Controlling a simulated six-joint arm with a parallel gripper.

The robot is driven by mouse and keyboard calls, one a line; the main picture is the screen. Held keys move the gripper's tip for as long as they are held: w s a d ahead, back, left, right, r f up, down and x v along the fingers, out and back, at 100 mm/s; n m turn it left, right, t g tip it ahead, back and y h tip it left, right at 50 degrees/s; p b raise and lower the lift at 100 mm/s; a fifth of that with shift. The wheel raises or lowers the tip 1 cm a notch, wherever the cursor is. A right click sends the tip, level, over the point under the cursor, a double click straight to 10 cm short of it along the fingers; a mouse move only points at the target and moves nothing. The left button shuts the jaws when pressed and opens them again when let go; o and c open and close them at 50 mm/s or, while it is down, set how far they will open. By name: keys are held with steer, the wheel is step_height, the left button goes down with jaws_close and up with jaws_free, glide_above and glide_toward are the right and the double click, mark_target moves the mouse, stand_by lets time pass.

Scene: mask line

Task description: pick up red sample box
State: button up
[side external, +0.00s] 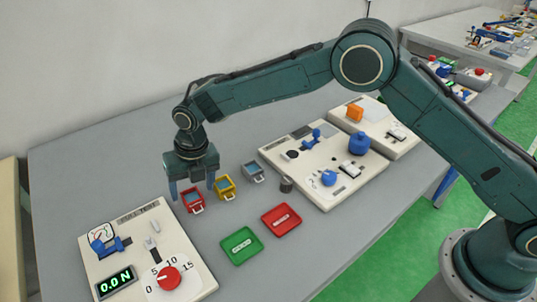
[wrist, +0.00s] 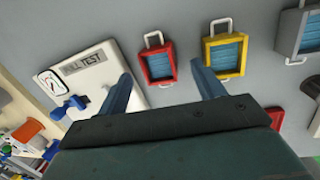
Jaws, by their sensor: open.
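The red sample box (side external: 192,200) is a small red open case with blue contents and a white handle, lying on the grey table. It also shows in the wrist view (wrist: 158,64), between my two fingers. My gripper (side external: 192,189) is open and empty, pointing down close above the red box; in the side view one finger is left of the box and the other is near the yellow box. In the wrist view the gripper (wrist: 162,85) has its right finger close to the yellow box's left side. I cannot tell the exact height of the fingertips over the table.
A yellow box (side external: 225,187) and a grey box (side external: 253,172) stand in a row to the right. A pull-test panel (side external: 140,225), a green tray (side external: 241,246) and a red tray (side external: 281,220) lie nearer. Another panel (side external: 325,165) is behind right.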

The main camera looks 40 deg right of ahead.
steer(key=shift+w+a+f, duration=0.1)
steer(key=shift+a+f, duration=0.05)
steer(key=shift+f, duration=0.5)
steer(key=shift+w+a+f, duration=0.1)
steer(key=shift+f, duration=0.5)
steer(key=c, duration=1.1)
